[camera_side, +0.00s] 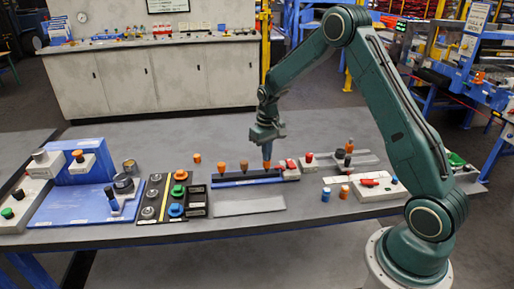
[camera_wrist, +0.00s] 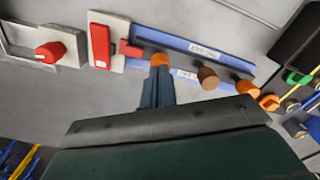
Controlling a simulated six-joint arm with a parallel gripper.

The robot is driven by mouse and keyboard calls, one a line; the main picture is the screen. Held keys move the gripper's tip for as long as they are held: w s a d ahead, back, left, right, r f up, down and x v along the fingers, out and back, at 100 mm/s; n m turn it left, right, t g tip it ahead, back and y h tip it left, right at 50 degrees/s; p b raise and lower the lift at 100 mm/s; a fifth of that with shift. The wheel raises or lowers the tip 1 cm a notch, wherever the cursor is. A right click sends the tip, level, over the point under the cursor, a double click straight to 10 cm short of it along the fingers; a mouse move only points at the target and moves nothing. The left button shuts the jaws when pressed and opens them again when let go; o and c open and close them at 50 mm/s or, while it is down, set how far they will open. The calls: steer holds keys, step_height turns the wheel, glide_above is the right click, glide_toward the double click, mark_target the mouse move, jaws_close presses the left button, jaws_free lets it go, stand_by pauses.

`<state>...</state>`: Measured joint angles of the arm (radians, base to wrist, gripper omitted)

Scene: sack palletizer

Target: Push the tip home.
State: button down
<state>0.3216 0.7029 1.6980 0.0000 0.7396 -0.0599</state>
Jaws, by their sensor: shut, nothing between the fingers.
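A blue rail (camera_side: 235,181) with dark slots lies mid-table, with several orange and brown tips along it. An orange tip (camera_side: 267,165) stands at its right end. My gripper (camera_side: 267,155) is shut and empty, pointing down directly above this orange tip. In the wrist view, the shut fingers (camera_wrist: 159,75) end right at the orange tip (camera_wrist: 159,60), partly covering it; whether they touch it I cannot tell. How deep the orange tip sits is hidden.
A red lever on a white block (camera_wrist: 98,45) adjoins the rail's end. A red knob (camera_wrist: 49,52) sits beyond it. A black panel with green and orange knobs (camera_side: 178,190) is to the left. A grey plate (camera_side: 250,206) lies in front; the table's front edge is clear.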

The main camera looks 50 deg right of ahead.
stand_by(0.4)
steer(key=shift+r, duration=3.5)
steer(key=s+a+r+n+t, duration=0.1)
steer(key=s+a+r, duration=0.45)
steer(key=r, duration=0.25)
steer(key=s+a+r+t, duration=0.2)
steer(key=s+a+r, duration=0.2)
steer(key=s+r, duration=0.3)
steer(key=s+a+n+t, duration=0.1)
steer(key=s+a, duration=0.2)
steer(key=s, duration=0.5)
steer(key=s+a+r+n+t, duration=0.1)
steer(key=s+a, duration=0.2)
steer(key=s, duration=0.5)
steer(key=shift+s+r+t, duration=0.2)
steer(key=shift+r+t, duration=0.05)
steer(key=shift+t, duration=0.05)
